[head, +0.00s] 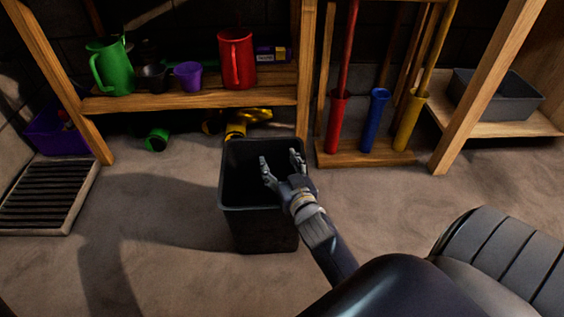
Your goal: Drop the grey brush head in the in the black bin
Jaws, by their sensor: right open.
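The black bin (265,228) stands upright on the floor in the middle of the head view. My right gripper (281,164) is over the bin's opening, at its right side, with its fingers apart and nothing visible between them. I cannot make out a grey brush head; the inside of the bin is dark and partly hidden by my gripper. My left gripper is not in view.
A wooden shelf (190,98) behind the bin holds a green jug (111,68), a purple cup (188,76) and a red jug (236,60). A rack with red, blue (375,122) and yellow tubes stands right. A grey tub (495,94) sits far right.

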